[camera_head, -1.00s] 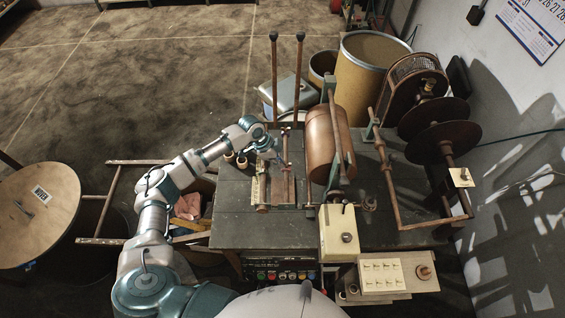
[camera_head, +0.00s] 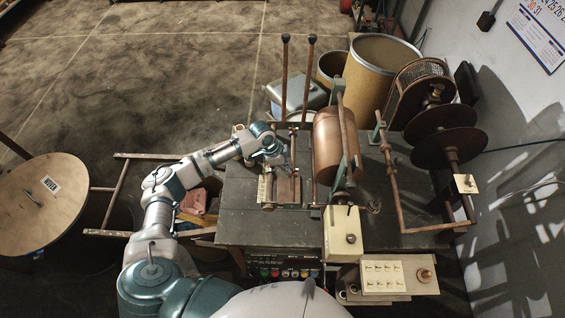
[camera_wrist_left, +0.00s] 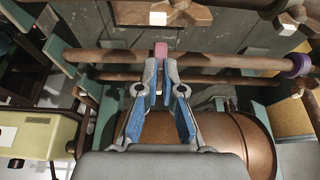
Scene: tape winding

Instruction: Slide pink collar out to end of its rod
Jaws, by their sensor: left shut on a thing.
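The pink collar (camera_wrist_left: 161,50) sits on a brown, rusty-looking rod (camera_wrist_left: 225,60) that runs across the left wrist view. My left gripper (camera_wrist_left: 161,72) is shut on the pink collar, with a blue-padded finger on each side of its lower part. A purple collar (camera_wrist_left: 297,65) is at the right end of the rod in that view, well apart from the pink one. In the head view my left gripper (camera_head: 284,159) is over the small rod fixture at the left of the bench. The pink collar is too small to make out there. My right gripper is not in view.
A large brown drum (camera_head: 334,150) stands just right of the fixture. Two tall dark-knobbed rods (camera_head: 309,85) rise behind it. Brown discs (camera_head: 445,145) and a bent pipe frame are at the right. The front left of the bench top (camera_head: 240,222) is clear.

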